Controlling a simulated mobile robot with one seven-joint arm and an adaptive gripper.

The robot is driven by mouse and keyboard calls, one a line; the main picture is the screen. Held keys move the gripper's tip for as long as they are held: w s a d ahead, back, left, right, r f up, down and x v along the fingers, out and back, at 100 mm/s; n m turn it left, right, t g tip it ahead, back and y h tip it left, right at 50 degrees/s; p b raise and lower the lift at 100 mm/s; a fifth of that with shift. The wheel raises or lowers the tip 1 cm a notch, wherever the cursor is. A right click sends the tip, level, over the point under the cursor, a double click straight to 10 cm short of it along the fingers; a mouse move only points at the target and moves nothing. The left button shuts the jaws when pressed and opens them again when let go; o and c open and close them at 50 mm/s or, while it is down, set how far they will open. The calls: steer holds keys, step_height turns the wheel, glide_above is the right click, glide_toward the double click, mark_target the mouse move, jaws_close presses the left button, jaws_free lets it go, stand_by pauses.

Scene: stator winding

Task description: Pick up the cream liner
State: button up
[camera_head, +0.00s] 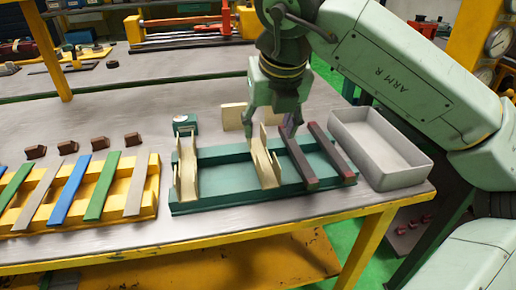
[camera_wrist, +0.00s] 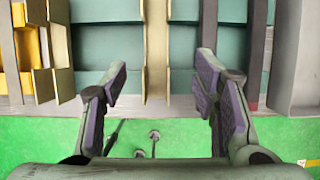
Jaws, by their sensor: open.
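My gripper (camera_head: 268,130) is open and empty, pointing down over the green tray (camera_head: 221,158). A cream liner (camera_head: 266,165), a thin folded channel, stands in the tray below my gripper. In the wrist view this liner (camera_wrist: 156,50) runs lengthwise between the two open fingers (camera_wrist: 160,85), with a gap on each side. Whether the fingertips are level with it I cannot tell. A second cream liner (camera_head: 187,172) stands at the tray's left end; it also shows at the left of the wrist view (camera_wrist: 56,62). Another cream piece (camera_head: 232,117) stands behind the tray.
Two dark bars (camera_head: 300,160) lie across the tray's right part, close to my right finger. A grey bin (camera_head: 372,172) stands right of the tray. A yellow rack (camera_head: 148,196) with coloured strips is at left. A small teal device (camera_head: 185,124) stands behind the tray.

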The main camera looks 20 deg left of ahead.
glide_toward(261, 158)
steer(key=shift+p+x, duration=0.3)
steer(key=shift+x, duration=0.5)
steer(key=shift+p+x, duration=0.95)
steer(key=shift+x, duration=1.7)
steer(key=shift+c, duration=0.5)
steer(key=c, duration=0.8)
steer(key=shift+c, duration=0.2)
